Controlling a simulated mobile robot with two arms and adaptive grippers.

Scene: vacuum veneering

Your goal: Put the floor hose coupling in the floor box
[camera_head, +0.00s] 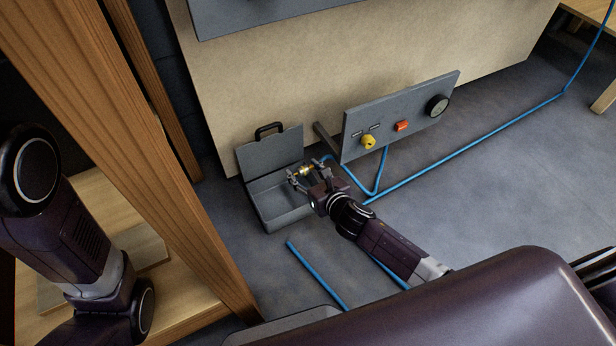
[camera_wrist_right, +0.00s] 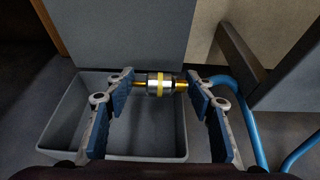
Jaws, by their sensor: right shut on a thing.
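The floor hose coupling (camera_wrist_right: 158,84) is a short brass and silver fitting with a yellow band. My right gripper (camera_head: 300,175) is shut on it, with a finger at each end. The coupling (camera_head: 306,170) is held level across the fingers. The floor box (camera_head: 290,219) is an open grey case on the floor, with its lid standing up at the back. In the right wrist view, the coupling appears in front of the box's (camera_wrist_right: 61,118) opening and lid; its exact height above the box is unclear. My left gripper is out of view.
A grey panel (camera_head: 360,122) with a yellow knob, an orange switch and a gauge stands right of the box. Blue hose (camera_head: 470,142) runs along the floor and beside the gripper. A wooden post (camera_head: 130,140) stands on the left. The floor at right is mostly clear.

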